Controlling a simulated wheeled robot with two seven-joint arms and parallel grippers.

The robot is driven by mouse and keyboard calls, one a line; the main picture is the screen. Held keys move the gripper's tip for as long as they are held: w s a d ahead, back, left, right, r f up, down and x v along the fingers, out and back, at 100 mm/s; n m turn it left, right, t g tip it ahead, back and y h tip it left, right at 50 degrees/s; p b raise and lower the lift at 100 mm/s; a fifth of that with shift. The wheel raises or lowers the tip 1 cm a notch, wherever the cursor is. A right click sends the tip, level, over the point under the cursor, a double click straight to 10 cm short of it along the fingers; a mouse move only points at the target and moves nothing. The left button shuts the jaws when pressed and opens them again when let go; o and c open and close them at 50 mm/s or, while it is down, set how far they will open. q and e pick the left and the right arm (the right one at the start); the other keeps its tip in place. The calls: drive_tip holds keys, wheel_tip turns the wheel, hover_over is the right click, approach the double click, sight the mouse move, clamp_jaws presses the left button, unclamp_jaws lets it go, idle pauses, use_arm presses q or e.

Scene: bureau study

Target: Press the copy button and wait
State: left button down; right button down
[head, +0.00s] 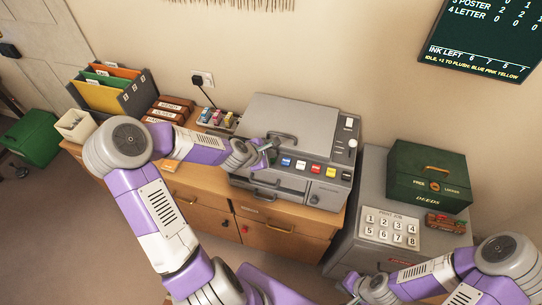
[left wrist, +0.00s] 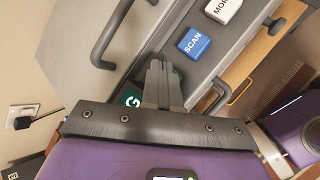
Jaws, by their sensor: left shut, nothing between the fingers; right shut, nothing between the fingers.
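The grey copying machine (head: 290,120) stands on the wooden bureau, with a row of coloured buttons along its front. My left gripper (head: 270,150) is shut and empty, at the left end of that row. In the left wrist view its shut fingers (left wrist: 158,70) lie over a green button (left wrist: 131,97), hiding most of it; one letter, like a C or G, shows. I cannot tell whether the fingertips touch it. Beside it is the blue SCAN button (left wrist: 194,43), then a white button (left wrist: 222,8). My right gripper (head: 352,284) is shut and empty, low by the grey cabinet.
A dark wall screen (head: 480,40) shows ink counts and the word IDLE. A number keypad (head: 390,230) and a green deeds box (head: 428,175) stand on the grey cabinet. The machine's handle (left wrist: 110,35) is close to my left fingers. Folders and small ink blocks are at the left.

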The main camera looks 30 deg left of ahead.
use_arm(q)
drive_tip(key=shift+r+p, duration=0.45)
drive_tip(key=shift+r, duration=0.25)
wheel_tip(320, 180, up, 6)
drive_tip(key=p, duration=0.4)
drive_tip(key=shift+p, duration=0.35)
idle(0.3)
